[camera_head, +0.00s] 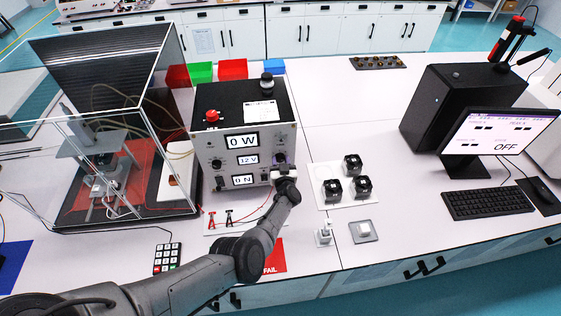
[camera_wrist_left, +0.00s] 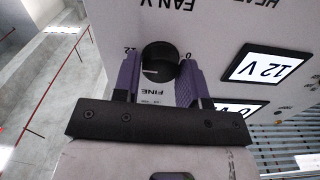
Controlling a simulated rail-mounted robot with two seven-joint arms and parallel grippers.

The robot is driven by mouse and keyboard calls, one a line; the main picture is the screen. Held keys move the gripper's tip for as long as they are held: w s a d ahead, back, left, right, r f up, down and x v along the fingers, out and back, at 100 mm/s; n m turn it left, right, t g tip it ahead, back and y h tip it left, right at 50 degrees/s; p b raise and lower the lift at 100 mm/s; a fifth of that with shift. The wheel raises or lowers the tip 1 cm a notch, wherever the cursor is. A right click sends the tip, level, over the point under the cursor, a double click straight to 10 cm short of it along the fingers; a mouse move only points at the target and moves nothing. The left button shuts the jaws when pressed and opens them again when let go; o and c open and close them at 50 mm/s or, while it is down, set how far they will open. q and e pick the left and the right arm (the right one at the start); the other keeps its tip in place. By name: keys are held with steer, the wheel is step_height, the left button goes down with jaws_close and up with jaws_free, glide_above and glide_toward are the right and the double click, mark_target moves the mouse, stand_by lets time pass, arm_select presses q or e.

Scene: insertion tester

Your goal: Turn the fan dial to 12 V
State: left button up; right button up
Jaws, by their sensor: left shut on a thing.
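The fan dial (camera_wrist_left: 160,60) is a round black knob on the tester's front panel, under the upside-down "FAN V" label in the left wrist view. A short pale line on it lies toward the left, the side marked 12; the 0 is on the right. My left gripper (camera_wrist_left: 160,75) has its purple fingers shut on the dial, one on each side. In the head view my left gripper (camera_head: 281,168) is at the right of the tester's panel and partly covers it. The tester box (camera_head: 222,142) shows 12 V on its middle display (camera_head: 248,160). My right gripper is not seen.
Red and black clips (camera_head: 220,217) lie on the table below the panel. Several small black fans (camera_head: 353,166) sit to the right. A clear enclosure (camera_head: 160,110) stands close to the tester's left. A monitor (camera_head: 497,136) and keyboard (camera_head: 488,202) are far right.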

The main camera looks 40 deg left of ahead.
arm_select(q)
steer(key=shift+m, duration=0.5)
steer(key=o, duration=0.9)
steer(key=shift+s+d+p, duration=0.15)
steer(key=shift+p, duration=0.15)
steer(key=shift+p+v, duration=4.05)
steer(key=shift+v, duration=2.65)
